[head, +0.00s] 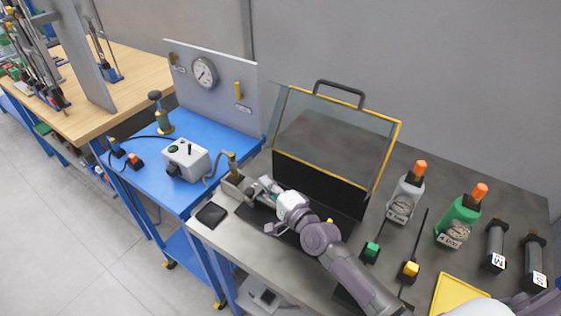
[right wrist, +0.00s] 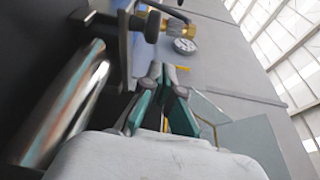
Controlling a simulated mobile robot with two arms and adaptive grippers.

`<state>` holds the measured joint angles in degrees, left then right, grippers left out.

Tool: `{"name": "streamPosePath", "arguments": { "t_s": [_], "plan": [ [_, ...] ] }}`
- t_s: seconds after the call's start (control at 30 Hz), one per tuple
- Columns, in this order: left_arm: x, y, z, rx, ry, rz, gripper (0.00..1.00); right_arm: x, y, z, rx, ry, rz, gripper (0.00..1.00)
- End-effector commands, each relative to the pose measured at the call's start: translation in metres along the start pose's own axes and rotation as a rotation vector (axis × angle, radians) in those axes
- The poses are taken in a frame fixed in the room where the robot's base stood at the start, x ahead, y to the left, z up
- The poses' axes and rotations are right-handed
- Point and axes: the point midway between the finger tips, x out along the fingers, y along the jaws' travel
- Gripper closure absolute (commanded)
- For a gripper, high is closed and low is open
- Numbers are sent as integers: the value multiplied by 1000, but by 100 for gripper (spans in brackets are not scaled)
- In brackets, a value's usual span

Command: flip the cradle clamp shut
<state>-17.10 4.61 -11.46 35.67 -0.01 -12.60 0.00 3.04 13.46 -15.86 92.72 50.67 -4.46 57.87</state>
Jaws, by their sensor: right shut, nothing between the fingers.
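My right gripper (head: 258,188) reaches in at the grey metal cradle (head: 232,188) on the front left of the grey bench. In the right wrist view its teal fingers (right wrist: 158,92) are together, with nothing between them. A shiny metal cylinder (right wrist: 68,108) lies to the left of the fingers. A dark bracket with a lever-like part (right wrist: 128,32), perhaps the cradle clamp, stands above and left of the fingertips. I cannot tell whether the clamp is open or shut, or whether the fingers touch it. My arm hides part of the cradle in the head view. My left gripper is not in view.
A clear guard with a yellow edge (head: 399,140) stands raised behind my right arm. A brass fitting and hose (head: 232,162) sit beside the cradle. A black pad (head: 211,215) lies in front. Gauge bottles (head: 405,198) and push buttons (head: 371,252) stand to the right.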

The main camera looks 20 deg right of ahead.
Motion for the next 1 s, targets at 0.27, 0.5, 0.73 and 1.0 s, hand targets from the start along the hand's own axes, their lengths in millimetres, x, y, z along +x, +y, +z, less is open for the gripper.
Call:
{"name": "streamPosePath", "arguments": {
  "t_s": [0.27, 0.5, 0.73, 1.0],
  "plan": [
    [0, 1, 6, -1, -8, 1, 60, 0, 0, 0, -1, 0, 0, 100],
    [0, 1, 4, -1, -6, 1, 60, -26, 1, -1, -1, 1, 2, 100],
    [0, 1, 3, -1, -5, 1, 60, -76, 1, 0, -2, -1, 4, 100],
    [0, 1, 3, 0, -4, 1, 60, -114, 1, 0, -1, -1, 2, 100]
  ]
}}
